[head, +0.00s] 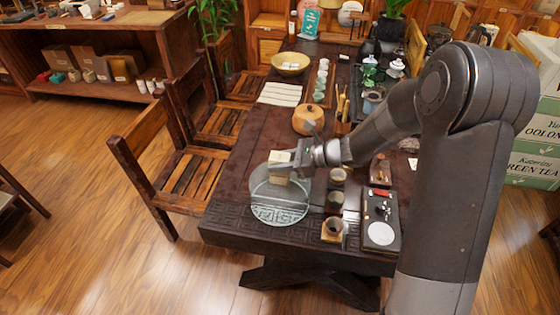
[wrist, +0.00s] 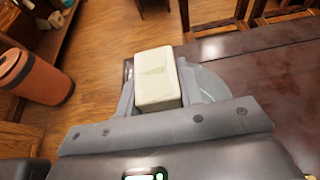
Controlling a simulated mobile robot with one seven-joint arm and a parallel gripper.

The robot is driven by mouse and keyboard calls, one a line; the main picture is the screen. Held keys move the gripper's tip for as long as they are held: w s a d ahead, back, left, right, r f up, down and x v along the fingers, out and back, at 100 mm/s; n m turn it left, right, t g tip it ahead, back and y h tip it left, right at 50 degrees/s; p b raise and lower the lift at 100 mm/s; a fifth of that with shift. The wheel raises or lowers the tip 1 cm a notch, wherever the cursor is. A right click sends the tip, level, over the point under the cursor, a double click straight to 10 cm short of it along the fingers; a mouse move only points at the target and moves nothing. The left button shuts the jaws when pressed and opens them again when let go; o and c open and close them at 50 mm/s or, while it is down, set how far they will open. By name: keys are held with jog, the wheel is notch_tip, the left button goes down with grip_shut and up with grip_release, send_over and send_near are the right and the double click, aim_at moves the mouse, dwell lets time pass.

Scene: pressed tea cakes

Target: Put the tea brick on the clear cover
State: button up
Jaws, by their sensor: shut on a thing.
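My gripper (head: 297,158) is shut on a pale cream tea brick (head: 279,163) and holds it over the near end of the dark table. In the wrist view the tea brick (wrist: 157,78) stands out between the fingers, with its lower part hidden by my gripper. The clear cover (head: 278,212) is a round, see-through piece on the table's near left part. The brick shows at the cover's back edge in the head view; I cannot tell whether they touch. Part of the cover (wrist: 212,82) shows right of the brick in the wrist view.
Small cups (head: 334,201) and a dark tray (head: 381,222) stand right of the cover. A round wooden pot (head: 308,119) and a yellow bowl (head: 290,63) stand farther back. Wooden chairs (head: 180,175) line the table's left side. The table between cover and pot is mostly clear.

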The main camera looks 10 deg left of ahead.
jog(key=shift+f, duration=0.15)
jog(key=o, duration=1.1)
jog(key=shift+c, duration=0.2)
jog(key=shift+r, duration=0.2)
jog(key=v, duration=1.2)
jog(key=s+d+r+n+t+h, duration=0.2)
jog(key=s+d+r+n+h, duration=0.2)
jog(key=s+d+n, duration=0.1)
jog(key=s+d+r+n+t+h, duration=0.1)
jog(key=s+d+r+n+h, duration=0.3)
jog(key=s+n, duration=0.3)
jog(key=s+d+r+n+t+h, duration=0.2)
jog(key=s+d+r+n+h, duration=0.2)
jog(key=s, duration=0.7)
jog(key=shift+d+r+n+t+h, duration=0.35)
jog(key=shift+d+n+h, duration=0.5)
jog(key=shift+d, duration=0.65)
